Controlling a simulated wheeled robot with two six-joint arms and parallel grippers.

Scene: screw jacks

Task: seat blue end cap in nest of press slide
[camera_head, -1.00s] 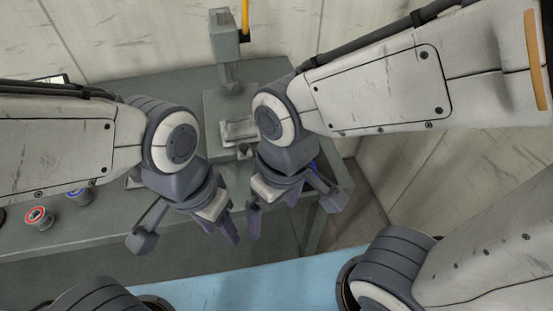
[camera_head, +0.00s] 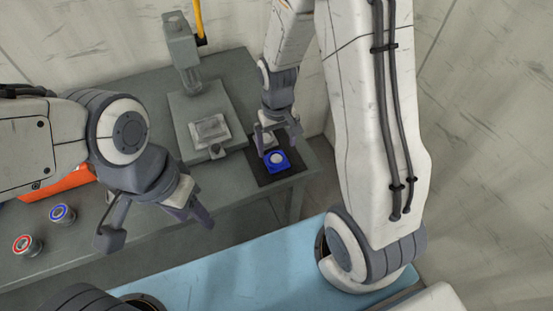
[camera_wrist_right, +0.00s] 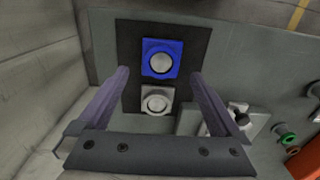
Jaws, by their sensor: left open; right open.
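The blue end cap (camera_head: 283,166), a square blue block with a pale round centre, lies on a black mat on the bench. In the right wrist view the blue end cap (camera_wrist_right: 151,48) lies ahead between my fingers, with a white end cap (camera_wrist_right: 146,107) nearer. My right gripper (camera_head: 278,138) is open and empty above the mat, partly covering the white cap in the head view. The press slide (camera_head: 209,130) is a light metal block on the press base, left of the mat; its nest is too small to make out. My left gripper (camera_head: 192,208) is open and empty near the bench's front edge.
The press column (camera_head: 183,50) rises behind the slide, with a yellow bar beside it. A red-ringed part (camera_head: 25,244) and a blue-ringed part (camera_head: 62,213) stand at left, near an orange bin (camera_head: 62,181). The bench front is mostly clear.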

